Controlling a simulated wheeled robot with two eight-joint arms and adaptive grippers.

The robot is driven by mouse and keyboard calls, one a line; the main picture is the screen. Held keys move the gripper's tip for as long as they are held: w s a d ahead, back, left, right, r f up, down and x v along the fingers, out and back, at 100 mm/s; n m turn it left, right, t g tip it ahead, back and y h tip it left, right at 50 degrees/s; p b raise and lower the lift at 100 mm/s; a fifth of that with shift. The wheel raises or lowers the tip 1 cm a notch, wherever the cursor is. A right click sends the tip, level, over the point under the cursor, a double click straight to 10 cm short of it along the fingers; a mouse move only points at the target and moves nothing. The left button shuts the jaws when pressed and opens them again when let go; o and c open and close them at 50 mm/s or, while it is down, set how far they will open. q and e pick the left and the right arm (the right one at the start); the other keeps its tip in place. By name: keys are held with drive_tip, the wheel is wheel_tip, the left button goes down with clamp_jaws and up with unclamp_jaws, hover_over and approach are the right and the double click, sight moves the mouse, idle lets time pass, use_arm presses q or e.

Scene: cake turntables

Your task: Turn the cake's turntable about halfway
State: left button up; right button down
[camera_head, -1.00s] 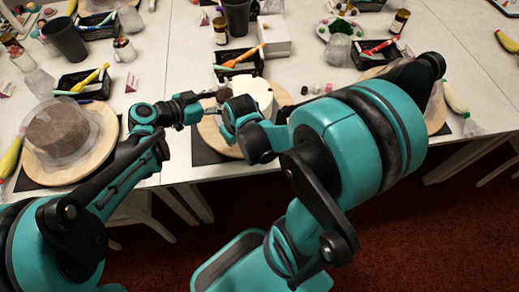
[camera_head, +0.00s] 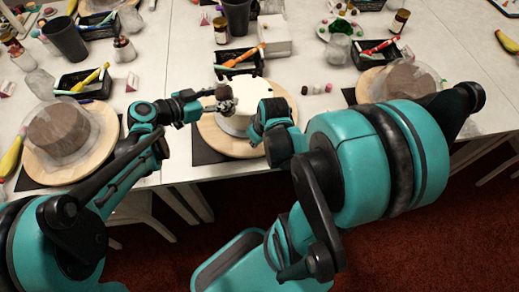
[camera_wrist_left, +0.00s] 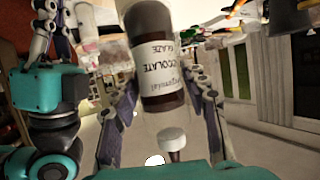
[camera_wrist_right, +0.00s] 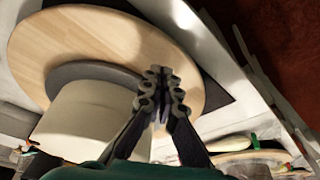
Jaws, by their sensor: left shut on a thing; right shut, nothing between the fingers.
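The white cake (camera_head: 252,92) stands on a round wooden turntable (camera_head: 222,143) at the middle front of the table. The right wrist view also shows the cake (camera_wrist_right: 88,122) and the turntable's pale wood (camera_wrist_right: 120,38). My left gripper (camera_head: 226,98) is shut on a dark chocolate glaze bottle (camera_wrist_left: 158,65) at the cake's left side, partly covering it in the head view. My right gripper (camera_head: 256,136) is shut and empty at the turntable's right front. In the right wrist view its closed fingertips (camera_wrist_right: 163,82) overlap the board beside the cake; contact cannot be told.
Brown cakes on other wooden turntables stand to the left (camera_head: 98,160) and right (camera_head: 372,86). A black tool tray (camera_head: 238,62) and a white box (camera_head: 274,38) sit behind the white cake. Small coloured balls (camera_head: 316,89) lie right of it.

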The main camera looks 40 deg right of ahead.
sight(219, 79)
drive_tip(key=shift+s+d, duration=0.1)
drive_tip(key=shift+d, duration=0.05)
use_arm(q)
drive_tip(key=shift+f+b, duration=0.3)
use_arm(e)
drive_tip(key=d, duration=0.2)
drive_tip(key=s+d, duration=0.1)
drive_tip(key=d, duration=0.1)
drive_tip(key=s+d, duration=0.1)
drive_tip(key=d, duration=0.1)
drive_tip(key=shift+a, duration=0.1)
